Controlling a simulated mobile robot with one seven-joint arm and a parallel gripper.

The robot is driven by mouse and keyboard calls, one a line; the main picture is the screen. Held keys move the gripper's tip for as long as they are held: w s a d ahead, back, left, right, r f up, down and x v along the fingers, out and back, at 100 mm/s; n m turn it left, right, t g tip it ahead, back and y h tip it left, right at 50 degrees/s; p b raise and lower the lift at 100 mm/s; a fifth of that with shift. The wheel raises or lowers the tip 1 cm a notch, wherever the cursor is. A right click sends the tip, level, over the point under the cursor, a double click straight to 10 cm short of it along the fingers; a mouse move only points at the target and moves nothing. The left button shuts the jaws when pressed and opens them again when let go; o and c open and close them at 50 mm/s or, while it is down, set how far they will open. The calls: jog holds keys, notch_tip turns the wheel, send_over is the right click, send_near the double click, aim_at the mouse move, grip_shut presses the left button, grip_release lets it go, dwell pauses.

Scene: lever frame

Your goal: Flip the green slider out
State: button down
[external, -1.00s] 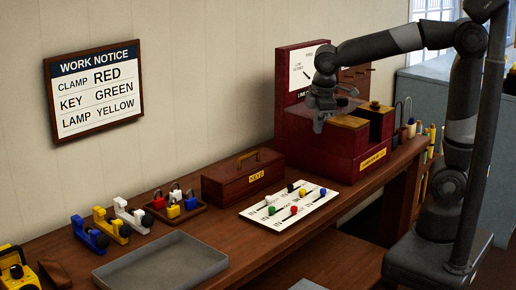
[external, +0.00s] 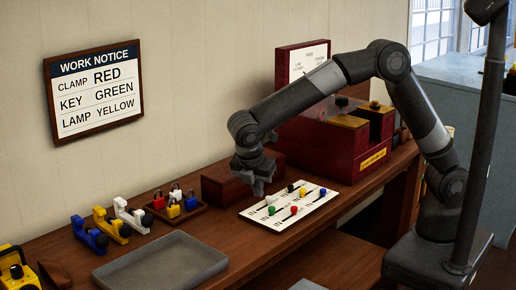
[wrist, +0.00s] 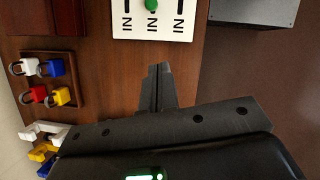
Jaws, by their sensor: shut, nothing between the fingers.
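The green slider (external: 272,210) is a round knob near the left end of the white panel (external: 281,227), which lies on the bench. It also shows at the top edge of the wrist view (wrist: 151,4), above the middle IN label and partly cut off. In the wrist view my gripper's fingertips (wrist: 158,68) are shut together and empty, below the panel's edge. Other knobs on the panel include a red one (external: 293,210) and a blue one (external: 322,192).
The brown key box (external: 228,187) stands just behind my gripper. A tray of small padlocks (external: 176,211) and several coloured clamps (external: 105,222) are to the left. A grey tray (external: 160,266) lies at the front left. A dark red box (external: 325,147) stands at the right.

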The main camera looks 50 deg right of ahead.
aim_at(272, 211)
jog(key=shift+s+a+f, duration=0.1)
jog(key=shift+a+f, duration=0.1)
jog(key=shift+a, duration=0.1)
jog(key=x, duration=0.9)
jog(key=shift+d+f, duration=0.15)
jog(key=d, duration=0.2)
jog(key=w+d, duration=0.1)
jog(key=shift+w+f, duration=0.1)
jog(key=shift+f, duration=0.2)
jog(key=shift+w+d, duration=0.15)
jog(key=shift+d, duration=0.35)
